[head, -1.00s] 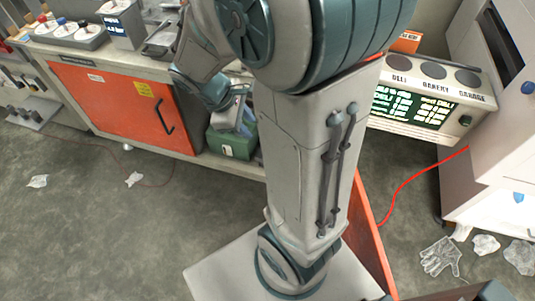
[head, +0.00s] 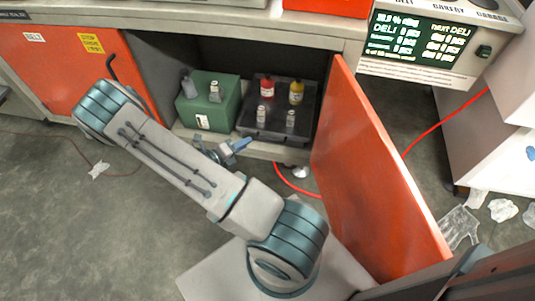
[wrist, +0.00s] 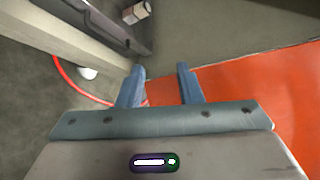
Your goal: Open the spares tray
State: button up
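A dark tray (head: 250,132) sits on the open cabinet's shelf, with a red bottle (head: 267,88), a yellow bottle (head: 296,92) and small pale containers on or in front of it. I cannot tell if this is the spares tray. Its dark edge shows at the top left of the wrist view (wrist: 112,28), with a pale container (wrist: 137,12) beside it. My gripper (head: 240,148) is just in front of the shelf edge, below the tray. In the wrist view its blue fingers (wrist: 161,80) stand apart with nothing between them.
A green box (head: 208,105) stands left of the tray. The open orange door (head: 370,180) is close on the right and also shows in the wrist view (wrist: 250,100). A red cable (wrist: 72,82) lies on the floor.

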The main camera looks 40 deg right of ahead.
aim_at(268, 149)
notch_tip(268, 149, down, 13)
jog(key=d+n+t+b, duration=0.1)
jog(key=n+t+b, duration=0.25)
jog(key=n, duration=0.35)
jog(key=shift+b+x, duration=2.4)
jog(key=shift+x, duration=4.55)
jog(key=shift+s+d+r, duration=0.1)
jog(key=shift+s, duration=0.05)
grip_shut()
